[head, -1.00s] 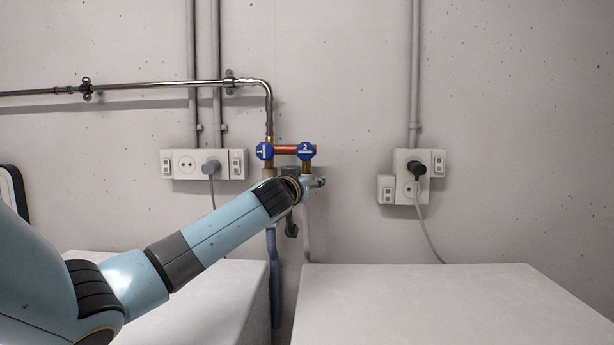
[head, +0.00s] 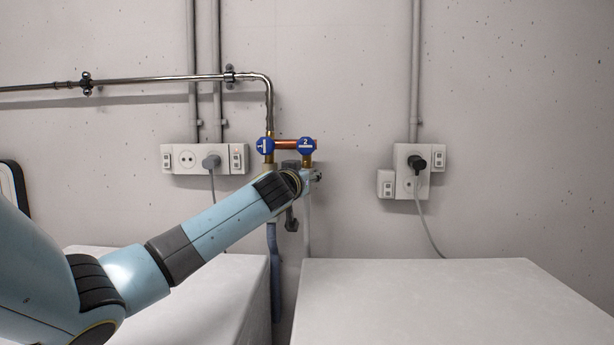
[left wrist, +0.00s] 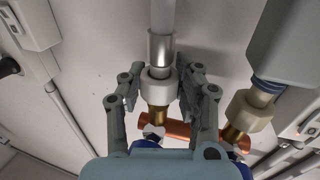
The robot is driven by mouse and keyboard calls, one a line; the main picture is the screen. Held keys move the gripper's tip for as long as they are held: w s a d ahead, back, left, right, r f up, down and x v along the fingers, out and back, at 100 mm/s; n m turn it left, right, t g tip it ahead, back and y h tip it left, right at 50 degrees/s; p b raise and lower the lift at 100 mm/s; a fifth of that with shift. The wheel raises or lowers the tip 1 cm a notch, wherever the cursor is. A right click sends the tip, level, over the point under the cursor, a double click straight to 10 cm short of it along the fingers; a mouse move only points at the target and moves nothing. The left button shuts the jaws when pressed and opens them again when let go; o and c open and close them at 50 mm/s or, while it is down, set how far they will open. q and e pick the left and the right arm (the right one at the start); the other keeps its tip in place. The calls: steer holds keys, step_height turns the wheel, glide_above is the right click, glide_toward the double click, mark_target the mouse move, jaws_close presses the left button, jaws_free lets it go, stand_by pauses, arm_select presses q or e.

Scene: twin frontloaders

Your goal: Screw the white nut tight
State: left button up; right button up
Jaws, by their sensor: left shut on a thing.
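The white nut (left wrist: 157,84) sits around the brass fitting at the end of a pale hose (left wrist: 162,18) with a metal sleeve. My left gripper (left wrist: 158,90) has one finger on each side of this nut and is shut on it. In the head view my left gripper (head: 309,179) is just below the blue valve knob marked 2 (head: 306,146), and my wrist hides the nut. A cream nut (left wrist: 248,110) on the neighbouring brass fitting stands apart from the fingers. My right gripper is not in view.
The blue knob marked 1 (head: 265,146) and a copper cross pipe (head: 285,144) are close to my gripper. A blue hose (head: 275,275) hangs between two white-topped machines, left (head: 215,295) and right (head: 430,295). A plugged socket (head: 412,170) is on the wall at right.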

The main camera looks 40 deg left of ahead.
arm_select(q)
steer(key=shift+r, duration=0.1)
steer(key=n+g+y+b, duration=0.2)
steer(key=y+b, duration=0.1)
steer(key=b, duration=0.1)
steer(key=shift+w+n+y, duration=0.1)
steer(key=shift+n+y, duration=0.2)
steer(key=n+g+y+b, duration=0.2)
steer(key=b, duration=0.1)
steer(key=shift+g, duration=0.3)
steer(key=shift+n+g+y+b, duration=0.5)
steer(key=shift+y, duration=0.1)
steer(key=shift+r, duration=0.1)
steer(key=o, duration=1)
steer(key=shift+a, duration=0.15)
steer(key=shift+o, duration=0.2)
